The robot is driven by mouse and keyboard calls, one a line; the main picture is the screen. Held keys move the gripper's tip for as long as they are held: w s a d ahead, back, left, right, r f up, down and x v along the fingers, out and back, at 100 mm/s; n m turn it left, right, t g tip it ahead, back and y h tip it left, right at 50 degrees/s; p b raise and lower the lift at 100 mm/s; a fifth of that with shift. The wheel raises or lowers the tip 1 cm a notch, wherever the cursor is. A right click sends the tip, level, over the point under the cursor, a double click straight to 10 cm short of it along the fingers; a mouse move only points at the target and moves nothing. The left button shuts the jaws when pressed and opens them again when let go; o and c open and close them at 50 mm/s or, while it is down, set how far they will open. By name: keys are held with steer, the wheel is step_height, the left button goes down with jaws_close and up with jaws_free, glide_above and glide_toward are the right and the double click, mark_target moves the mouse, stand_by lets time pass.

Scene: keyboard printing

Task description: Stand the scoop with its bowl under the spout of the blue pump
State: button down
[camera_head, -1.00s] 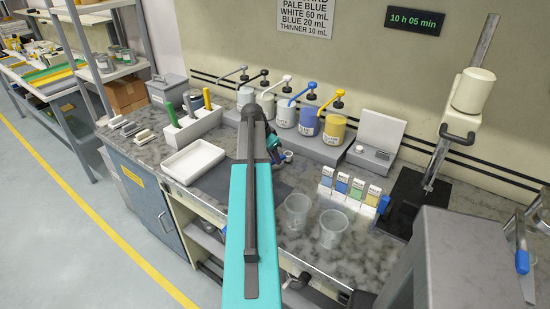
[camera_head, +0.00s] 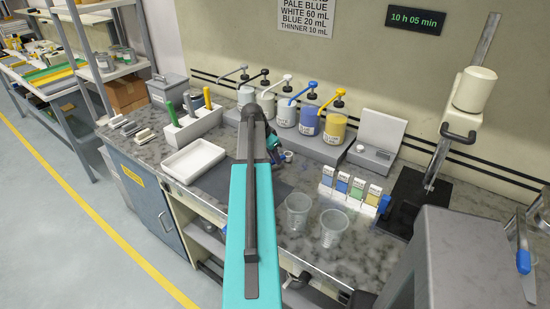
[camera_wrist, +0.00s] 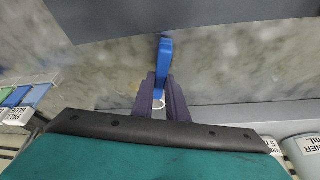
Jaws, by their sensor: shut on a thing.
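The blue pump (camera_head: 309,119) stands in the row of pumps on the grey step, between the white and yellow ones, its blue spout arm pointing forward-left. My gripper (camera_wrist: 159,79) is shut on a slim blue thing that looks like the scoop (camera_wrist: 165,55). A small pale ring, perhaps the bowl's rim, shows between the fingers. In the head view my arm hides most of the gripper; a small pale cup shape (camera_head: 288,156), likely the bowl, shows just right of it, in front of and left of the blue pump, apart from it.
Two clear cups (camera_head: 298,211) stand at the front. A white tray (camera_head: 193,158) lies left of my arm. A scale (camera_head: 371,155) and a black-based stand (camera_head: 408,195) are to the right. A dark mat lies under my arm.

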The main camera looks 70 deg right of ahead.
steer(key=shift+f, duration=0.15)
stand_by(0.5)
steer(key=c, duration=1.7)
jaws_free()
steer(key=shift+o, duration=0.2)
steer(key=shift+r+p, duration=1.6)
steer(key=shift+r, duration=1.95)
